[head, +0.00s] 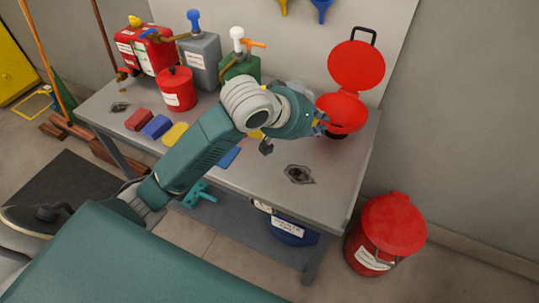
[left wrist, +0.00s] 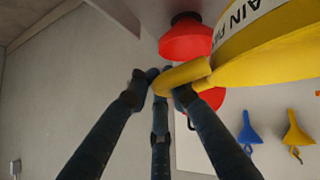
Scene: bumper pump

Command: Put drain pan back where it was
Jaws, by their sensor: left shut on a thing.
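The yellow drain pan (left wrist: 265,50) fills the upper right of the left wrist view. Dark letters on a white label show on its side, partly cut off. My left gripper (left wrist: 160,80) has its dark fingers closed around the pan's yellow handle. In the head view my left gripper (head: 318,124) is over the right end of the workbench, beside the open red can (head: 343,112). My own arm covers most of that area, and I cannot make out the pan there. My right gripper is not in view.
The grey workbench (head: 335,170) carries coloured cloths, a red canister (head: 177,89), a grey pump can (head: 201,62) and a green one. The red can's lid (head: 356,65) stands open. A red bin (head: 391,230) is on the floor at right. The bench's front right is mostly clear.

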